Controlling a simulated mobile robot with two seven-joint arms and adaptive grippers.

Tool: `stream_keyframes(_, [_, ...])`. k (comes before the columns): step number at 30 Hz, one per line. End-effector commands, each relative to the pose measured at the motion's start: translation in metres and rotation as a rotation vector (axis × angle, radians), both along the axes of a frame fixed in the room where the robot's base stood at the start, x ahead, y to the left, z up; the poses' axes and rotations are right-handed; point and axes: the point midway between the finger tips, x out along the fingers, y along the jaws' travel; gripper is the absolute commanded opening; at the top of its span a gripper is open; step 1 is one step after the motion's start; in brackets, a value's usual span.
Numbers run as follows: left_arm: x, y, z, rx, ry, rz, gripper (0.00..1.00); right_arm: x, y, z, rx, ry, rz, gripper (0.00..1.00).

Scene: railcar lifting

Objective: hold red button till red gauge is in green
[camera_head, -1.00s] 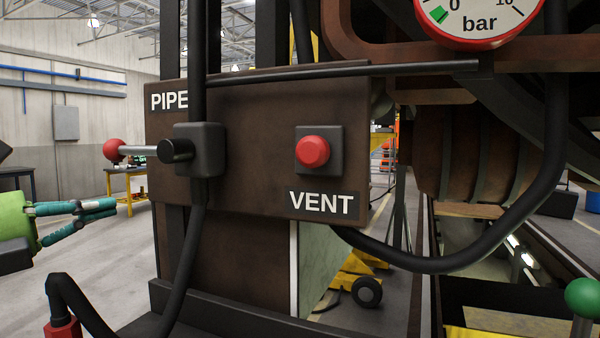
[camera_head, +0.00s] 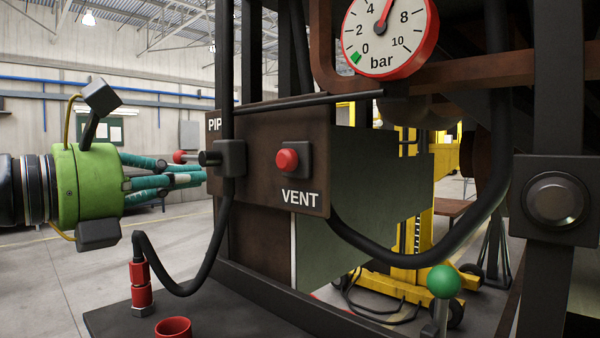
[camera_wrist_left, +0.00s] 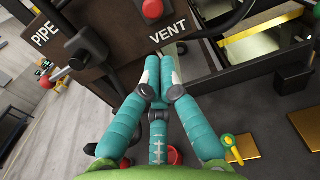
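The red button (camera_head: 287,159) sits on a dark square plate on the brown panel (camera_head: 262,195), above the word VENT. It also shows at the top of the left wrist view (camera_wrist_left: 153,9). The red-rimmed gauge (camera_head: 420,55) is at the top, partly cut off. Its red needle points up and slightly right, past 4, away from the green mark (camera_head: 355,57) near 0. My green and teal left gripper (camera_head: 204,177) is left of the panel in the head view, its fingers together and empty. In the wrist view its fingertips (camera_wrist_left: 160,63) are below the button, apart from it. My right gripper is out of view.
A dark valve block with a red-knobbed lever (camera_head: 180,156) sticks out left of the button. A black hose (camera_head: 211,253) loops below it. A green ball knob (camera_head: 444,282) and a dark post with a round button (camera_head: 555,201) stand at right.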

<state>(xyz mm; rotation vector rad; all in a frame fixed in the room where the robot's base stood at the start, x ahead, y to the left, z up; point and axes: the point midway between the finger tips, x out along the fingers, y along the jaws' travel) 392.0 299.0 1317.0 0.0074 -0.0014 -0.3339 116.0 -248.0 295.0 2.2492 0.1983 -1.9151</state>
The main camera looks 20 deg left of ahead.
Motion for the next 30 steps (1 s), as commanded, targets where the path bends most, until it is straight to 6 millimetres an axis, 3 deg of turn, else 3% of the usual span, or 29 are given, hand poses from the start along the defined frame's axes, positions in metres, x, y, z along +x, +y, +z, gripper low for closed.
stream_keyframes(9, [0.001, 0.0, 0.0, -0.002, 0.002, -0.001, 0.0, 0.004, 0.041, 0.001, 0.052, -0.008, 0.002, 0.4])
stream_keyframes(17, [0.017, -0.006, 0.003, -0.001, 0.004, -0.003, 0.0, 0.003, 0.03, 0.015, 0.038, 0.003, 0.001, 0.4])
stream_keyframes(24, [0.061, -0.023, 0.007, -0.004, 0.004, -0.008, 0.0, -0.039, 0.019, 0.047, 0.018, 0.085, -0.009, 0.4])
stream_keyframes(30, [0.099, -0.036, 0.005, -0.003, 0.003, -0.006, 0.0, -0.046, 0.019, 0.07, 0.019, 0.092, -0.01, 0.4])
